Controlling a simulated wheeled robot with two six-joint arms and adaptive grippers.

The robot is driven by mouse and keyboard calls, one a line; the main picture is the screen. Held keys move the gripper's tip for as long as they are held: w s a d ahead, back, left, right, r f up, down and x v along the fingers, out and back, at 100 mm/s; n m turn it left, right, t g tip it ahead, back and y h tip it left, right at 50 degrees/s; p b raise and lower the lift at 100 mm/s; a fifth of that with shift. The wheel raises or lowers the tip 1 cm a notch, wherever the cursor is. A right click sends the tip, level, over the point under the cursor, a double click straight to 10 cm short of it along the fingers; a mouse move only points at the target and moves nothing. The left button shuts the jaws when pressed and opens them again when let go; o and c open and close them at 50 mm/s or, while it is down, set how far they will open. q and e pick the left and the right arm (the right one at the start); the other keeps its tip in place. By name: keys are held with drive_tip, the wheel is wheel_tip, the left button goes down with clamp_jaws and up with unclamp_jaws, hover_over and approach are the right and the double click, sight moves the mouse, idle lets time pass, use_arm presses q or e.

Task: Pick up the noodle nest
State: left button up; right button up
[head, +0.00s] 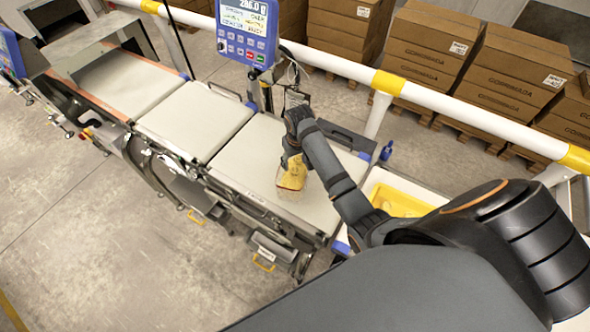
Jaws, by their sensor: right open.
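The noodle nest (292,177) looks like a yellow pack with a paler, see-through lower part. It rests on the near end section of the pale belt (245,160). My right gripper (290,162) points down at the top of the pack, its arm coming in from the lower right. It is open, with the fingertips at or just above the pack; I cannot tell whether they touch it. The wrist and fingers hide part of the pack's top. My left gripper is out of view.
A blue weigher display (246,30) on a post stands behind the belt. A white and yellow rail (440,98) runs behind it, with stacked cartons (515,75) beyond. A yellow tray (398,202) sits right of the belt end. The middle belt section (192,118) is clear.

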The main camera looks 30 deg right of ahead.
sight(294, 169)
wheel_tip(294, 169, down, 4)
drive_tip(key=shift+a+f+p, duration=0.1)
drive_tip(key=shift+p, duration=0.95)
drive_tip(key=shift+w+f, duration=0.2)
drive_tip(key=shift+f, duration=0.3)
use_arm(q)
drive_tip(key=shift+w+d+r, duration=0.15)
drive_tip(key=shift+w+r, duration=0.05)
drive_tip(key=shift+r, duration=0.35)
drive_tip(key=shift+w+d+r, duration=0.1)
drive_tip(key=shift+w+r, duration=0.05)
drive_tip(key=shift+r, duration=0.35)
use_arm(e)
drive_tip(key=c, duration=0.7)
